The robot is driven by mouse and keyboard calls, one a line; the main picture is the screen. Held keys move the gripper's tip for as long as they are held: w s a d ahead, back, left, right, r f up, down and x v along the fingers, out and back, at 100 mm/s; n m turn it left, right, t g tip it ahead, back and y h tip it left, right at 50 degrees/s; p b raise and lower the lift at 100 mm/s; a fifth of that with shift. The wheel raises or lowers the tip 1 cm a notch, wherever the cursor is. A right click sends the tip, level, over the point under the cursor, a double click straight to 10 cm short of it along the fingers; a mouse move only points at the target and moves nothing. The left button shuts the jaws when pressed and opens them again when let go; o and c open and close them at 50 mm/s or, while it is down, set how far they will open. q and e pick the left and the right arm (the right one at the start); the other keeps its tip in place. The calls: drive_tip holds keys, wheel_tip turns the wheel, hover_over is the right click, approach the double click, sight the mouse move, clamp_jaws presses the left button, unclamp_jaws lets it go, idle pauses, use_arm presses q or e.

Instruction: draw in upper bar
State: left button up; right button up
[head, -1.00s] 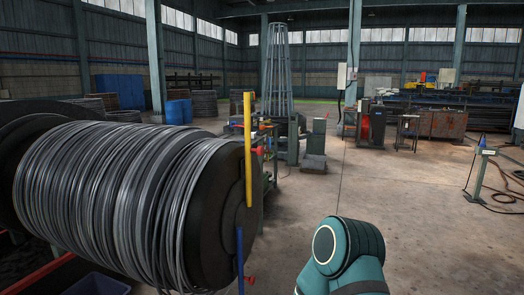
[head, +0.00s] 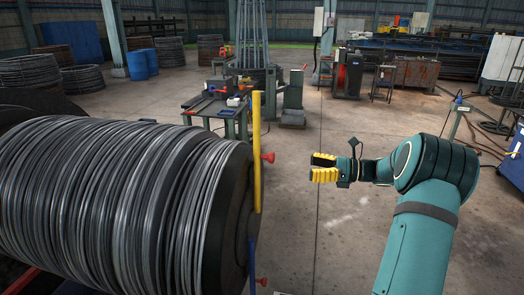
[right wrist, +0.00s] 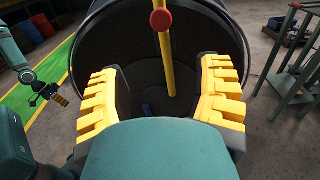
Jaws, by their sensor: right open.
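The upper bar is a yellow bar (head: 257,150) standing upright at the rim of the drum's end face, with a red knob (head: 267,157) pointing right. A blue bar (head: 252,262) is below it, also with a red knob. My right gripper (head: 318,167) is open and empty, to the right of the yellow bar and apart from it. In the right wrist view, the yellow bar (right wrist: 165,65) and its red knob (right wrist: 161,20) appear between the open yellow fingers. My left gripper (right wrist: 48,93) shows small at the left there; its opening is unclear.
The drum (head: 110,200), wound with grey wire, fills the left. A green bench (head: 215,108) with tools stands behind it. Wire coils and blue barrels are at the back left. A post (head: 453,115) stands right. The floor around my right gripper is clear.

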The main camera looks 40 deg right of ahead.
sight(271, 157)
drive_tip(key=x, duration=0.4)
drive_tip(key=r+x, duration=0.1)
drive_tip(key=x, duration=0.3)
drive_tip(key=r+p+x, duration=0.1)
drive_tip(key=x, duration=0.4)
drive_tip(key=shift+w+d+r, duration=0.1)
drive_tip(key=shift+w+d, duration=0.05)
drive_tip(key=shift+d, duration=0.05)
clamp_jaws()
